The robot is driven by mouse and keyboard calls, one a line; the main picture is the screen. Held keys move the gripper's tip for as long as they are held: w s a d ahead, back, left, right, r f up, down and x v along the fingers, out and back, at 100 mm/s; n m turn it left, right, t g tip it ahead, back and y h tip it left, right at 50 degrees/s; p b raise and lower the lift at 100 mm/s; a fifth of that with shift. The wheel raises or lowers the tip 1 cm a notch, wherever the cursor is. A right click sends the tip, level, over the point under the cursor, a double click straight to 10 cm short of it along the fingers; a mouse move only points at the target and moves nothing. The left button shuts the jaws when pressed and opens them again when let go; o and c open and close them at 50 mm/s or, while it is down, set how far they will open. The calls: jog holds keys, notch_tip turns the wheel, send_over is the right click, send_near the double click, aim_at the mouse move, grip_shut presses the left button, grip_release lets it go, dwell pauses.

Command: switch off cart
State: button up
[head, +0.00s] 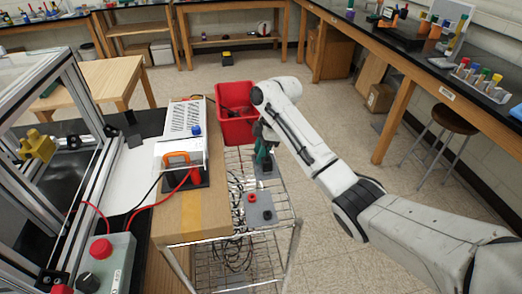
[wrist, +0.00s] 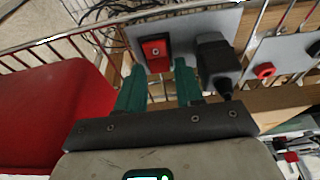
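The wire cart (head: 262,262) stands in the middle of the head view. On it is a grey switch plate (wrist: 205,22) with a red rocker switch (wrist: 155,50) in a black frame and a black plug (wrist: 216,62) beside it. My gripper (wrist: 159,72) has teal fingers set apart with nothing between them. In the wrist view the red switch shows just beyond the fingertips, between them; I cannot tell whether they touch it. In the head view my gripper (head: 263,148) is over the plate and hides the switch.
A second grey plate (head: 260,210) with a red socket sits nearer on the cart. A red bin (head: 235,128) is at the cart's far end, close beside my gripper. A wooden-edged bench (head: 190,215) with instruments runs along the left. Open floor lies to the right.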

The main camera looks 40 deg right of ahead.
jog(key=shift+r, duration=0.1)
jog(key=p+v, duration=0.1)
jog(key=v, duration=0.9)
jog(key=shift+r, duration=0.3)
jog(key=shift+d, duration=0.1)
